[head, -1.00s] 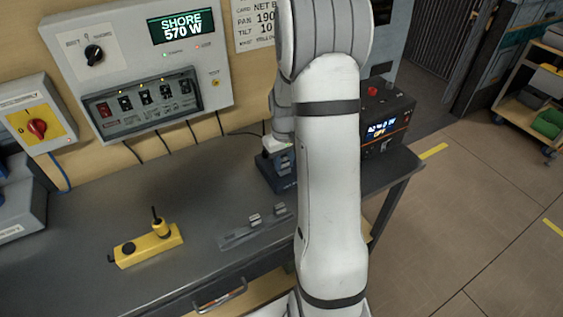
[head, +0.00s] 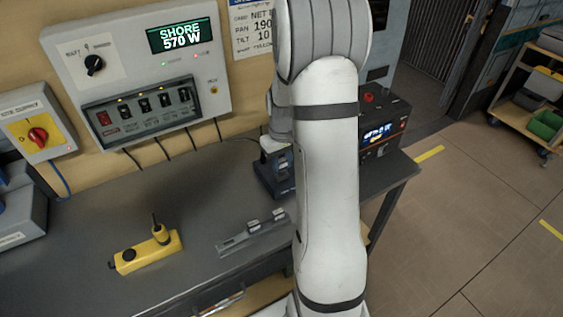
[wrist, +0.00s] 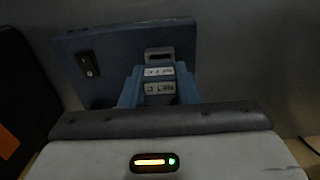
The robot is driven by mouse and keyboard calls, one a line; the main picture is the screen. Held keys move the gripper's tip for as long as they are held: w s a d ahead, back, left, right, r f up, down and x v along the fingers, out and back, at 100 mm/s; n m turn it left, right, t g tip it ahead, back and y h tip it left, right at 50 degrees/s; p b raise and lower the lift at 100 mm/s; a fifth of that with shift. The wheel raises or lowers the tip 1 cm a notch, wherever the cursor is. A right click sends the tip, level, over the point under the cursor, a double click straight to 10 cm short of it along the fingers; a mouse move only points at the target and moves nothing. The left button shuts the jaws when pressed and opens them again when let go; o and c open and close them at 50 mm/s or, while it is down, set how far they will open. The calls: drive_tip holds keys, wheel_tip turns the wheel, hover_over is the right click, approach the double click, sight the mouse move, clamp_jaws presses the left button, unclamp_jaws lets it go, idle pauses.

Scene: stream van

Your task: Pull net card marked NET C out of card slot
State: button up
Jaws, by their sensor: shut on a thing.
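In the wrist view my gripper (wrist: 158,80) reaches past the dark bar and white housing at the bottom, and its fingers are shut on the net card (wrist: 159,89). The card's pale label reads NET C. A second small pale label (wrist: 158,71) sits just beyond it. Behind them is a blue box (wrist: 100,60) with a black switch and a slot (wrist: 158,53). I cannot tell how far the card sits in the slot. In the head view a dark blue device (head: 268,180) stands on the bench, partly behind my arm; my fingers and the card are hidden there.
A grey rack (head: 240,238) with small pieces lies on the bench (head: 80,225). A black box (head: 385,120) with a display stands at the right. The control panel (head: 140,70) is on the wall.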

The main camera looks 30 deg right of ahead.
drive_tip(key=shift+r, duration=0.35)
drive_tip(key=shift+r+p, duration=1.05)
drive_tip(key=shift+r, duration=0.4)
